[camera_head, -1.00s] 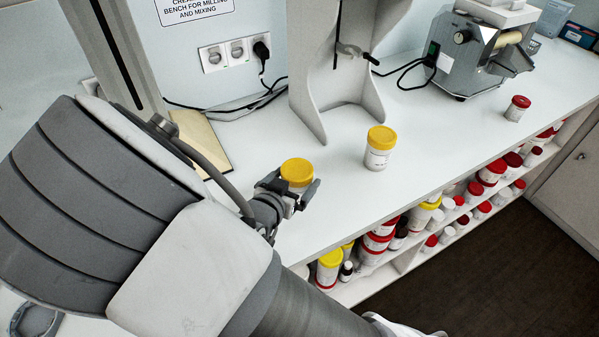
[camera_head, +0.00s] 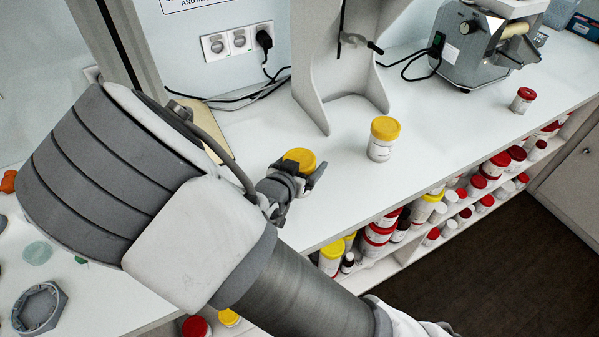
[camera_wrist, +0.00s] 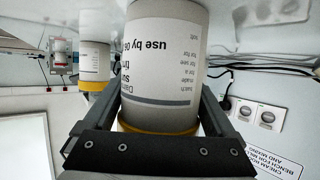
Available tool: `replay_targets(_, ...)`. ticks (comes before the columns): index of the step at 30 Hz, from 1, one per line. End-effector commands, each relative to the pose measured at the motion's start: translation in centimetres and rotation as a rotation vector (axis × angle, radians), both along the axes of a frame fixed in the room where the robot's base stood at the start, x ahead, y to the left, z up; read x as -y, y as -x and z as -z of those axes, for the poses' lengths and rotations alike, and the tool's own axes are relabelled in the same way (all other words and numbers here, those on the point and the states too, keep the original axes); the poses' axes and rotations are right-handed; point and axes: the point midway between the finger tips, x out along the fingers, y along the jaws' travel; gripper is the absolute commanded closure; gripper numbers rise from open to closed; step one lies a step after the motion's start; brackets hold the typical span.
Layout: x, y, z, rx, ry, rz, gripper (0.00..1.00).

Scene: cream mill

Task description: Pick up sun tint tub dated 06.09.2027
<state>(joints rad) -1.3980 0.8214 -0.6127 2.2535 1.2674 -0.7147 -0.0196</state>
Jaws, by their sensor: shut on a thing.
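My gripper (camera_head: 298,180) is shut on a white tub with a yellow lid (camera_head: 300,159) at the bench's front edge side. In the wrist view the held tub (camera_wrist: 165,60) fills the middle between the fingers, shown upside down, its label partly readable with "use by 0"; the rest of the date is hidden. A second yellow-lidded white tub (camera_head: 383,138) stands upright on the bench to the right, apart from my gripper; it also shows in the wrist view (camera_wrist: 94,62). Its label is too small to read.
A white bench top (camera_head: 450,115) carries a grey mill (camera_head: 470,50) and a red-lidded tub (camera_head: 523,100) at the right. A grey stand (camera_head: 318,85) is behind the second tub. Shelves below the front edge hold several red- and yellow-lidded tubs (camera_head: 378,234).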

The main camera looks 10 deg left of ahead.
Motion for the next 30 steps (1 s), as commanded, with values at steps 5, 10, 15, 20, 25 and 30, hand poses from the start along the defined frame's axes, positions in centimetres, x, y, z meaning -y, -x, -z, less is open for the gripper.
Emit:
replay_targets(5,0.0,0.0,-0.1,0.001,-0.001,0.000,0.81)
replay_targets(10,0.0,0.0,-0.3,0.001,-0.001,0.000,0.81)
replay_targets(15,0.0,0.0,-1.3,0.001,-0.001,0.000,0.81)
replay_targets(20,0.0,0.0,-2.9,0.001,-0.002,0.001,0.81)
replay_targets(25,0.0,0.0,-4.9,0.001,-0.002,0.001,0.81)
replay_targets(30,2.3,3.5,-7.2,-0.001,0.001,0.000,0.81)
